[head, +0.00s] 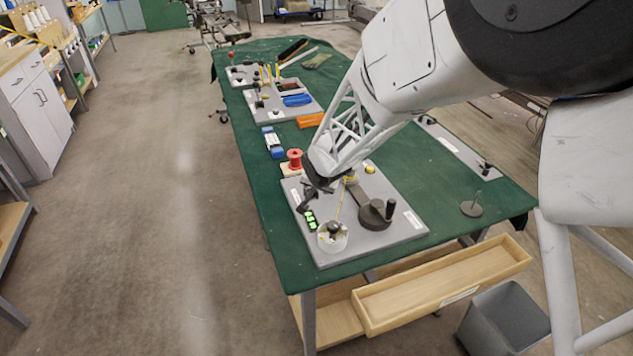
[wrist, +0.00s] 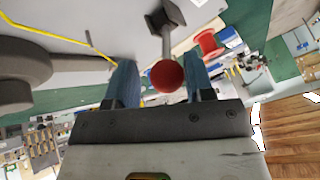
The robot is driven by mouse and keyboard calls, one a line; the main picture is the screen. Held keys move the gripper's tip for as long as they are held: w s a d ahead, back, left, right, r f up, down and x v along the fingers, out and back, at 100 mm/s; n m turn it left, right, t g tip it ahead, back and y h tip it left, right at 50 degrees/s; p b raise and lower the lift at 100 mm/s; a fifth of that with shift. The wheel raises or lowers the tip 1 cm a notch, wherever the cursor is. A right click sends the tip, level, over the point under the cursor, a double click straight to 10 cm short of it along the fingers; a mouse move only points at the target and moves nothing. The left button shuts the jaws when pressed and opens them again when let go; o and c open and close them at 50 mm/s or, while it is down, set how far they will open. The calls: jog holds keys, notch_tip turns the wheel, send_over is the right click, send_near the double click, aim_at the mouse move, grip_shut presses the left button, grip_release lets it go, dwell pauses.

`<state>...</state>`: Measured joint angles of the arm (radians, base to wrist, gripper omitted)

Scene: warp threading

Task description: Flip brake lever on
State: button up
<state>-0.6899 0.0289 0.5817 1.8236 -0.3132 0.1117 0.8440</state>
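A lever with a red ball knob (wrist: 168,77) on a thin metal rod shows in the wrist view, rising from a dark grey block (wrist: 165,17) on a light grey board. My gripper (wrist: 160,60) has its two blue fingers apart, one on each side of the knob. The knob sits nearer the right finger, and I cannot tell whether it touches. In the head view my gripper (head: 318,186) is low over the near grey board (head: 385,240), and the arm's end hides the lever there.
On the near board are a dark crank wheel (head: 375,213), a white round dial with a black knob (head: 333,237) and green lit indicators (head: 310,219). A red spool (head: 294,158) stands just behind. The green-covered table (head: 480,190) has an open wooden drawer (head: 440,285) at its front.

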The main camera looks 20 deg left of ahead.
jog(key=shift+o, duration=1.4)
jog(key=shift+r, duration=0.2)
jog(key=shift+r, duration=0.15)
jog(key=v, duration=0.7)
jog(key=shift+s+d, duration=0.15)
